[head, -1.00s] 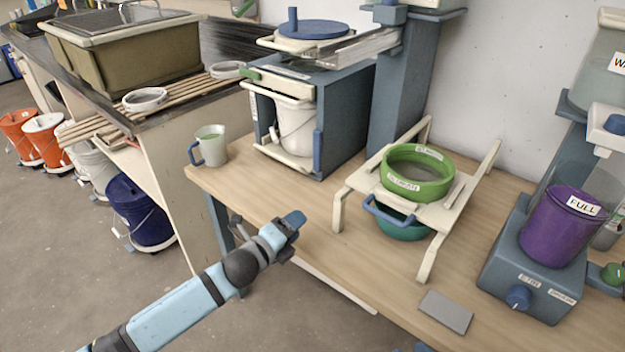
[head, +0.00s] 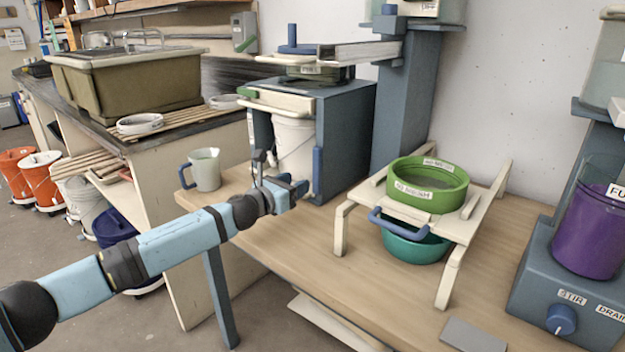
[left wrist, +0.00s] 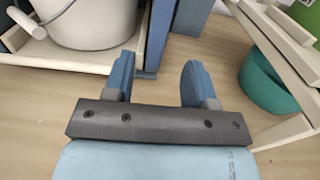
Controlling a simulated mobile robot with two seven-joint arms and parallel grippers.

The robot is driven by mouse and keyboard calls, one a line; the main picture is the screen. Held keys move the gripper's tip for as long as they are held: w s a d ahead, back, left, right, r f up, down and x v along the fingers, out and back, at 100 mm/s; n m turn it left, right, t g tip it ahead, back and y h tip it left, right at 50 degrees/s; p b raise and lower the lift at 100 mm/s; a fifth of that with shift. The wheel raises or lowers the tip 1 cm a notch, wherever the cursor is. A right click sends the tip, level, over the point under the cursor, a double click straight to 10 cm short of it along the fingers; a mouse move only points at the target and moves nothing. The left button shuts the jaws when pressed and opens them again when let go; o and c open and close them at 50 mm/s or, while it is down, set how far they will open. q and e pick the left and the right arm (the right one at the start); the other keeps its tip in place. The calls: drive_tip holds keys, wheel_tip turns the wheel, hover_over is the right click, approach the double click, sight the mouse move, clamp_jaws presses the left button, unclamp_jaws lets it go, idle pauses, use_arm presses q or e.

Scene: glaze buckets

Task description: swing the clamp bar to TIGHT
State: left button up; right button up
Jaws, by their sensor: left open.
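A blue-grey press-like box (head: 345,125) stands on the wooden table with a white bucket (head: 294,143) inside its open front. A cream bar (head: 275,101) with a green end lies across the front top; I cannot tell whether this is the clamp bar. A blue upright bar (head: 317,172) stands at the front right edge of the box. No TIGHT mark is readable. My left gripper (head: 293,187) is open and empty, low in front of the box. In the left wrist view its fingers (left wrist: 157,78) are apart above bare table, below the bucket. My right gripper is not in view.
A grey jug (head: 205,170) stands left of the box. Right of my gripper, a cream rack (head: 455,228) holds a green sieve (head: 428,188) above a teal bowl (head: 415,248). A purple bucket (head: 588,235) sits on a blue stirrer. Table between box and rack is clear.

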sight(315, 172)
use_arm(q)
drive_tip(key=b+x, duration=0.1)
drive_tip(key=x, duration=0.5)
drive_tip(key=shift+w+d+f, duration=0.1)
drive_tip(key=shift+w+d+b, duration=0.3)
drive_tip(key=shift+w+b, duration=0.05)
drive_tip(key=shift+w, duration=0.1)
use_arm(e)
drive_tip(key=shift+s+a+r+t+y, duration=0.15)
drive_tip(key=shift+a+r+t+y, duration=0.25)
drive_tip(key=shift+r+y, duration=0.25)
use_arm(q)
clamp_jaws()
